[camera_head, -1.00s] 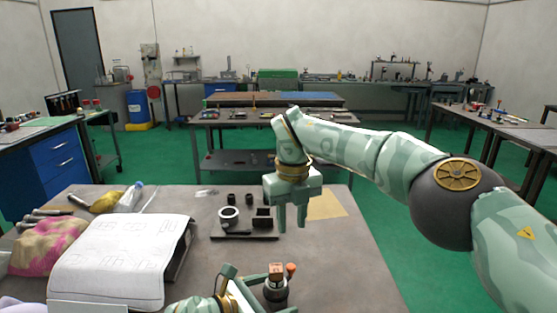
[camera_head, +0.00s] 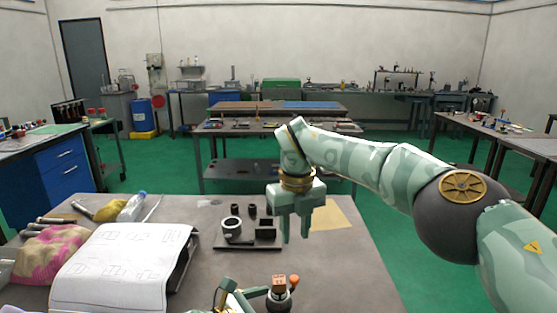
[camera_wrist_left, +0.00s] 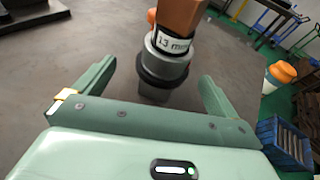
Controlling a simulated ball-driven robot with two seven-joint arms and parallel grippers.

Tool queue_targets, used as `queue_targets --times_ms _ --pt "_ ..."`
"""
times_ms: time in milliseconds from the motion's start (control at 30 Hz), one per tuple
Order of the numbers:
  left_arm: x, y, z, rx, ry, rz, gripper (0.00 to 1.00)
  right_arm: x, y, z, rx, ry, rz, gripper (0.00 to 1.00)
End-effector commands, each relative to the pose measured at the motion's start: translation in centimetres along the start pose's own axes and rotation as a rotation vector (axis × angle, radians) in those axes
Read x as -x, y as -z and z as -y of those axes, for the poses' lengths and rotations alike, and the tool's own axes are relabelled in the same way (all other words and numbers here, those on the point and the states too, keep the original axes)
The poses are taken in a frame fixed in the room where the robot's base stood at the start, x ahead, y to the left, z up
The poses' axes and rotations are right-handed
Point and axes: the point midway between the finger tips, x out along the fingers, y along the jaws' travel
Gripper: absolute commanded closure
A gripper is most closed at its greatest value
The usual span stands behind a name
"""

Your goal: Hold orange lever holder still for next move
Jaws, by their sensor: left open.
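The orange lever holder (camera_head: 279,299) stands on the near edge of the grey table in the head view, with an orange-brown block and an orange knob on top. In the left wrist view the holder (camera_wrist_left: 164,66) shows an orange upper part, a white label reading "13 mm" and a grey body with a dark collar. My left gripper (camera_wrist_left: 158,72) is open, with the holder between its fingers and gaps on both sides. It is partly cut off in the head view (camera_head: 236,297). My right gripper (camera_head: 295,240) is open and empty, pointing down near the black fixture.
The black fixture plate (camera_head: 246,244) carries a ring and a square block. An open drawing booklet (camera_head: 115,268), a pink-patterned cloth (camera_head: 48,250) and a clear bottle (camera_head: 132,207) lie at left. A tan sheet (camera_head: 328,215) lies behind my right gripper. The table's right side is clear.

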Motion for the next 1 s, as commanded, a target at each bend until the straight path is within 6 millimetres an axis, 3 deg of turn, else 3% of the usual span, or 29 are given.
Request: queue_targets --times_ms 700,1000 --pt "3.3 1.0 0.0 -0.001 -0.001 -0.001 0.03 1.1 0.1 -0.1 0.000 0.002 0.005 0.70" --pt "3.6 1.1 0.0 0.000 -0.001 0.000 0.03 1.2 0.1 -0.1 0.000 0.002 0.005 0.70"
